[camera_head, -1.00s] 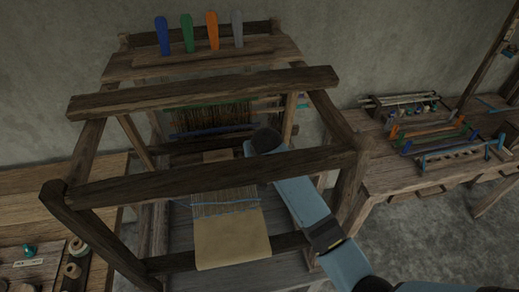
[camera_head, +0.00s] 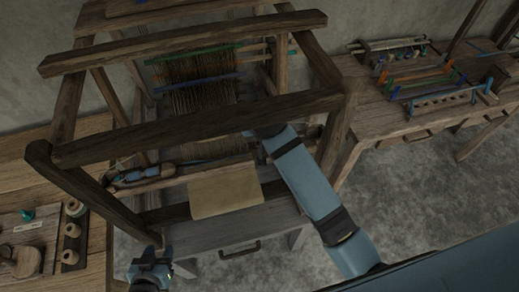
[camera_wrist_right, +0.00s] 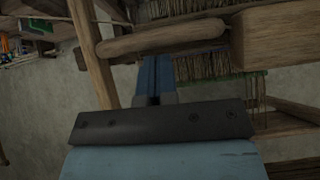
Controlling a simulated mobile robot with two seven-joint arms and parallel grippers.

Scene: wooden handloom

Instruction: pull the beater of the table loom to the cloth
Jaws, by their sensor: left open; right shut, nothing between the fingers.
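The table loom (camera_head: 200,125) stands in the middle of the head view. The beater (camera_head: 180,179), a pale wooden bar, lies across at the far edge of the tan cloth (camera_head: 225,192); no gap shows between them. My right arm reaches into the loom from the lower right; its gripper is hidden behind the upper front beam. In the right wrist view my right gripper (camera_wrist_right: 153,68) is shut and empty, close to a rounded wooden bar (camera_wrist_right: 165,38); I cannot tell whether they touch. My left gripper (camera_head: 152,262) is open and empty, in front of the loom at lower left.
A shuttle (camera_head: 140,174) with blue on it lies at the beater's left end. The loom's upper front beam (camera_head: 200,130) crosses over the work. Side tables hold spools (camera_head: 72,230) at left and a small frame (camera_head: 440,88) at right.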

